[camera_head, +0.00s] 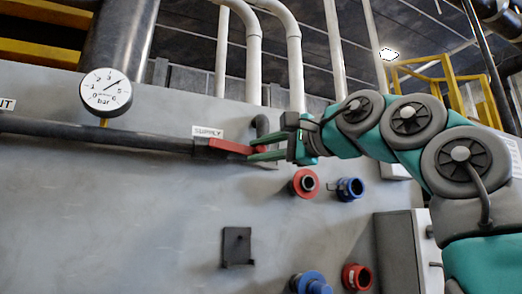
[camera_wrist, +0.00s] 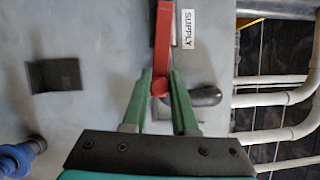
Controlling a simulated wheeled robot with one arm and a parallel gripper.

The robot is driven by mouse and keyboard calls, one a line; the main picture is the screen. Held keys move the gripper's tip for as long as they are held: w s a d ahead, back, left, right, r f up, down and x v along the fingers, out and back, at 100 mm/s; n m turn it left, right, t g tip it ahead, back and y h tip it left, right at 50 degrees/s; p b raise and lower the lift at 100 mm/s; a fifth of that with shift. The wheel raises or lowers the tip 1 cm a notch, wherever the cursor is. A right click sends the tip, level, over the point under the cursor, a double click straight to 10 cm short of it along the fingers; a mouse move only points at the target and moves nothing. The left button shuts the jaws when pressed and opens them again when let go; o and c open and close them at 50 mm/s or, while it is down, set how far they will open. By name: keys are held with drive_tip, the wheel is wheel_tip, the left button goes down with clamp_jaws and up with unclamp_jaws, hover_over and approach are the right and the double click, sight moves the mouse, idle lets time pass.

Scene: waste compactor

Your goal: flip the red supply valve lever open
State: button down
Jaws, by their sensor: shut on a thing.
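The red supply valve lever (camera_head: 230,146) lies roughly along the dark pipe (camera_head: 110,136), just under the SUPPLY label (camera_head: 208,131), tilting slightly down to the right. In the wrist view the lever (camera_wrist: 163,45) runs up and down, with its near end between the green fingers. My gripper (camera_head: 252,153) reaches in from the right and is shut on the lever's free end. In the wrist view my gripper (camera_wrist: 160,80) has one finger on each side of that end. The valve body behind the lever is mostly hidden.
A pressure gauge (camera_head: 106,92) stands above the pipe on the left. Below the gripper are a red port (camera_head: 304,183) and a blue port (camera_head: 350,188). A dark bracket (camera_head: 237,247) sits lower on the grey panel. White pipes (camera_head: 293,60) rise behind it.

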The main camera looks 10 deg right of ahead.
drive_tip(key=c, duration=0.7)
unclamp_jaws()
drive_tip(key=shift+b+v, duration=0.6)
drive_tip(key=shift+v, duration=3.3)
drive_tip(key=shift+c, duration=0.3)
